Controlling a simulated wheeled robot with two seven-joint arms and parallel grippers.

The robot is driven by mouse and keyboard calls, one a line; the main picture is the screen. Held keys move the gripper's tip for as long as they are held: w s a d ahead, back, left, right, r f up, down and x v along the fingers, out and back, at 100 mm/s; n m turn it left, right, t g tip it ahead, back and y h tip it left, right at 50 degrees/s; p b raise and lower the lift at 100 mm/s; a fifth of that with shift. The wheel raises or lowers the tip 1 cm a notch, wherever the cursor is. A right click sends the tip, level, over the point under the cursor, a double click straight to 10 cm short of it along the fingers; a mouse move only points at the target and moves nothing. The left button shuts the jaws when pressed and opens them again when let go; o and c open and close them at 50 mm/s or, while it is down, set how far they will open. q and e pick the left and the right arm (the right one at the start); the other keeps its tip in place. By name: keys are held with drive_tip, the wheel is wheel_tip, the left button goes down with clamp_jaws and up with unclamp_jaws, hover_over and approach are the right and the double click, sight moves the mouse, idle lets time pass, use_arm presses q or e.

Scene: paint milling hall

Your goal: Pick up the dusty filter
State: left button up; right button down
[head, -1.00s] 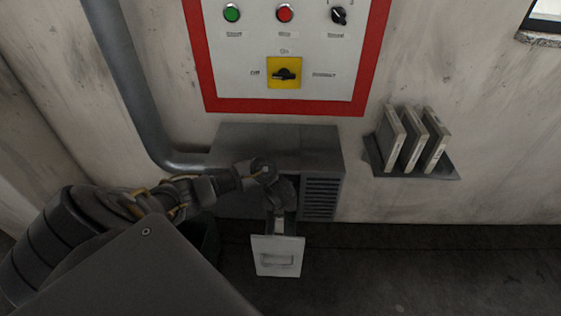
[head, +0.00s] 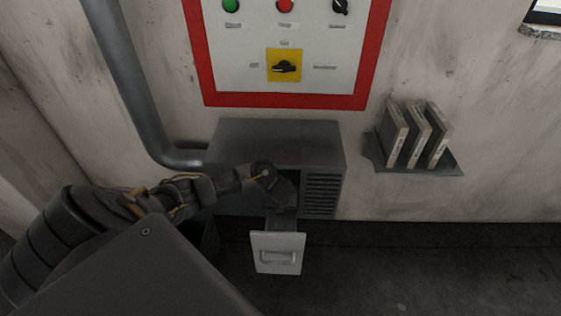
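My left gripper (head: 281,195) is at the dark opening in the front of a grey housing (head: 270,143) on the wall. Its fingers are dark against the opening, and I cannot tell whether they are open or touching anything. A pale panel with a handle (head: 277,253) hangs below the opening, just under the gripper. No dusty filter can be made out; the inside of the housing is mostly hidden by my gripper and in shadow. My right gripper is not in view.
Louvres (head: 321,195) lie right of the opening. A red-framed control panel (head: 336,85) is above, and a grey pipe (head: 133,95) runs down at the left. The floor at the right is clear.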

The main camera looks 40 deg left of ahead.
use_arm(q)
drive_tip(key=shift+f, duration=0.1)
drive_tip(key=shift+c, duration=0.2)
clamp_jaws()
